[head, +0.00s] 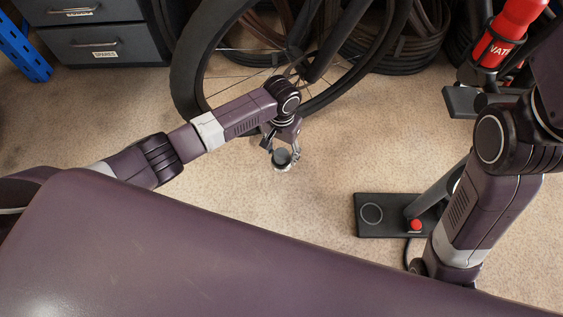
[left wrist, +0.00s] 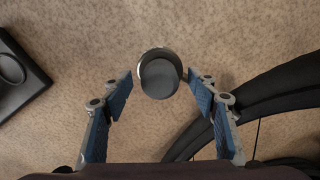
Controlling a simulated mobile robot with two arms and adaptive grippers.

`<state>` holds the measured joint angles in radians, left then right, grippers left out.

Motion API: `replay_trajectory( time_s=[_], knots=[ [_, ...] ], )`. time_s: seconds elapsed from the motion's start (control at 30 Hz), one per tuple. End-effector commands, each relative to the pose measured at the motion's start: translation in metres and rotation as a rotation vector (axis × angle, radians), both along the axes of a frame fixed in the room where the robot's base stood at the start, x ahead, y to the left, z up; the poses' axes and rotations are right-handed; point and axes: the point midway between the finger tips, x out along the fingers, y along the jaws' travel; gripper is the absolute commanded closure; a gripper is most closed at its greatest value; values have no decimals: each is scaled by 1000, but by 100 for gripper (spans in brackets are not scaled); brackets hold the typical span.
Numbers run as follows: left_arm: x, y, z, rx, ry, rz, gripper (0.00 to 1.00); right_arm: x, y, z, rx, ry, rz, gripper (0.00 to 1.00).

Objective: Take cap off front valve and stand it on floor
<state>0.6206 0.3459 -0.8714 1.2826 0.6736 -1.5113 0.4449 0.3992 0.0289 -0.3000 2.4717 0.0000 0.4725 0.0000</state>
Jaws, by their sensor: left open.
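My left gripper (head: 282,150) is open, low over the floor in front of the bicycle wheel. A small dark round cap (head: 282,159) with a paler rim is just at its fingertips. In the left wrist view the cap (left wrist: 159,77) lies between and slightly beyond the open blue-padded fingers (left wrist: 160,97), with gaps on both sides. The cap looks upright on the floor, but its contact is hard to see. The wheel's dark tyre (head: 187,80) is behind the gripper; I cannot make out the valve. My right arm is at the right; its gripper is out of view.
A black base plate (head: 371,230) with a round disc and a red knob (head: 415,225) lies on the floor to the right. A red bottle (head: 515,20) is at top right and a grey drawer cabinet (head: 105,38) at top left. Bare floor surrounds the cap.

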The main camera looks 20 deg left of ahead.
Motion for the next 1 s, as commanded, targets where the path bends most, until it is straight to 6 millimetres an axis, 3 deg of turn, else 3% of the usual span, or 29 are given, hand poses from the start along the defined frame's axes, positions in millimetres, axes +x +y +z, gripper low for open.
replay_trajectory(
  time_s=[0.37,0.77,1.0],
  knots=[
    [1,0,-5,0,-1,1,47,-5,0,2,-2,-15,-1,60],
    [0,0,-5,0,-1,1,91,-5,1,2,-2,-15,-1,60],
    [1,0,-5,0,-2,0,91,-5,1,3,-2,-16,0,60]
  ],
)
